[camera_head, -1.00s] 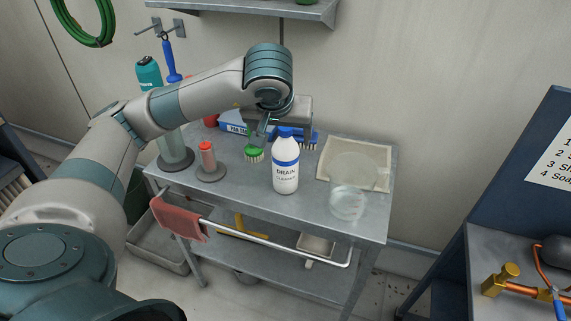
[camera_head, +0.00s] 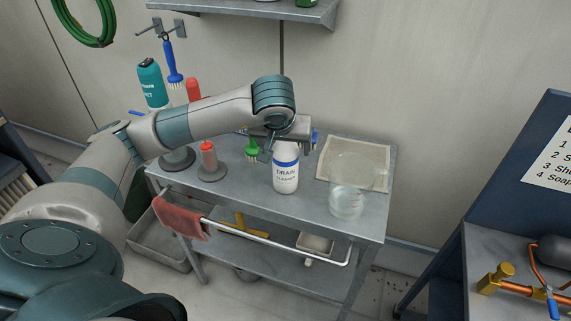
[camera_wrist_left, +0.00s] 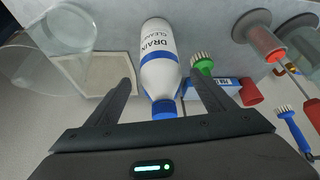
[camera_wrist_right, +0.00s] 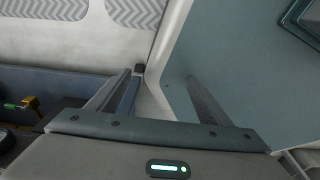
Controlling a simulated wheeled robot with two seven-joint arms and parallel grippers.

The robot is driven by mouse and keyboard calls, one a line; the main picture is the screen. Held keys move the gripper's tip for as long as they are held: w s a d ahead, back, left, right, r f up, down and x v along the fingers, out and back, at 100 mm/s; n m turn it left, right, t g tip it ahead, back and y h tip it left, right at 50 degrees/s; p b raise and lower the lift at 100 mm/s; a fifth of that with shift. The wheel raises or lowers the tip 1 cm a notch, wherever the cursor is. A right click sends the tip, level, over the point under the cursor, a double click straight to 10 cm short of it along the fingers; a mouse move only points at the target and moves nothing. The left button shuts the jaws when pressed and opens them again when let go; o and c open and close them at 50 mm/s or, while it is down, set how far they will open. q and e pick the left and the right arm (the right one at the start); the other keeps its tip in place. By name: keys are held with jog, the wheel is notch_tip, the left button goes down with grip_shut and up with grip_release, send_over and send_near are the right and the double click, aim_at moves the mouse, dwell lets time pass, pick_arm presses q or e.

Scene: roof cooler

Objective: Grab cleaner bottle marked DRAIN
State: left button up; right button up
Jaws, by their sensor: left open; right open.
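The white DRAIN cleaner bottle (camera_head: 285,178) with a blue band stands upright on the metal cart top (camera_head: 235,190). In the left wrist view the bottle (camera_wrist_left: 158,60) shows its DRAIN label, and its blue cap (camera_wrist_left: 164,108) is between the two fingers. My left gripper (camera_wrist_left: 160,92) is open around the cap end, with gaps on both sides. In the head view the left gripper (camera_head: 287,140) is at the bottle's top and hides the cap. My right gripper (camera_wrist_right: 160,95) is open and empty in the right wrist view, away from the cart.
A clear glass vessel (camera_head: 347,200) stands right of the bottle, by a beige mat (camera_head: 375,153). A green brush (camera_head: 252,150), a red-topped stand (camera_head: 209,160) and a teal bottle (camera_head: 152,84) are to the left. A red cloth (camera_head: 180,217) hangs on the front rail.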

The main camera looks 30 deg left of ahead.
pick_arm(q)
jog(key=shift+p+x, duration=1.15)
jog(key=shift+x, duration=0.75)
jog(key=shift+w+a+f, duration=0.1)
jog(key=shift+f, duration=0.45)
pick_arm(e)
jog(key=shift+s+d+r, duration=0.15)
jog(key=shift+s+r, duration=0.2)
jog(key=shift+r, duration=0.2)
jog(key=shift+s+d+r, duration=0.15)
jog(key=shift+s+r, duration=0.2)
jog(key=shift+r, duration=0.2)
pick_arm(q)
jog(key=c, duration=1.6)
jog(key=shift+w+r, duration=0.1)
jog(key=shift+r, duration=0.1)
jog(key=shift+c, duration=0.2)
pick_arm(e)
jog(key=shift+s, duration=0.1)
